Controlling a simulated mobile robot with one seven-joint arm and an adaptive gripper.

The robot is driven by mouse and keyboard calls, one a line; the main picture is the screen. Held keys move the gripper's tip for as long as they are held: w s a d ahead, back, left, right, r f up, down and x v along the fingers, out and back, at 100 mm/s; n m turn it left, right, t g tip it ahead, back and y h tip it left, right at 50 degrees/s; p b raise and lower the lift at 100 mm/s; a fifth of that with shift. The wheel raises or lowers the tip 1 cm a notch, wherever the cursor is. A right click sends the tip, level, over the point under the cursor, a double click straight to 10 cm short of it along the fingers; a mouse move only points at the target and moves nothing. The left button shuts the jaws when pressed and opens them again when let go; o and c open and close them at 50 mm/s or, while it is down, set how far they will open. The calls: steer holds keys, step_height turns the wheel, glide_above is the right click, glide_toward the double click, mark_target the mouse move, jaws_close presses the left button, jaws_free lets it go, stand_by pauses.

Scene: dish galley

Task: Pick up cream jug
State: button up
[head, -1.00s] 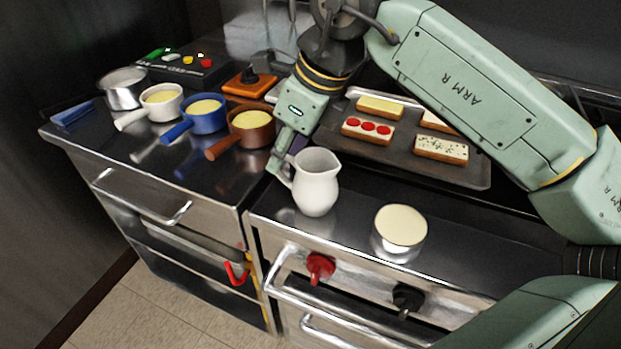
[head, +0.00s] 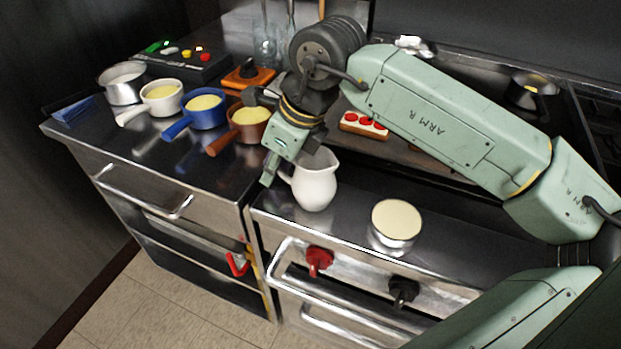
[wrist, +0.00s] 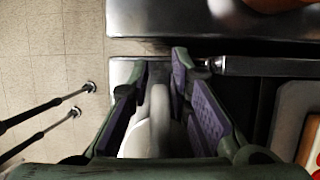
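The cream jug (head: 316,188) is a white pitcher standing upright on the steel counter in the head view, its handle side facing left toward my gripper (head: 275,172). My gripper points down at the handle side, and its wrist hides part of the jug's top. In the wrist view my gripper (wrist: 160,64) has its purple-padded fingers apart, one on each side of the jug's handle (wrist: 158,100). The white body of the jug (wrist: 138,141) shows below, partly hidden by the left finger. I cannot tell whether either pad touches the handle.
A cream-topped round dish (head: 397,220) stands right of the jug. Brown (head: 249,122), blue (head: 204,110) and white (head: 162,97) saucepans stand to the left. A dark tray (head: 390,152) with topped slices lies behind. Red (head: 319,260) and black (head: 403,291) knobs are on the front.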

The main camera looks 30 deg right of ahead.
jaws_close()
stand_by(0.3)
steer(key=shift+r, duration=0.2)
stand_by(0.4)
steer(key=shift+r+b, duration=0.85)
steer(key=shift+r, duration=0.55)
steer(key=s+d+r+b, duration=0.1)
steer(key=s+b, duration=0.4)
steer(key=s, duration=1)
steer(key=shift+s+d+r, duration=0.35)
steer(key=shift+d+r, duration=0.05)
steer(key=shift+d, duration=0.4)
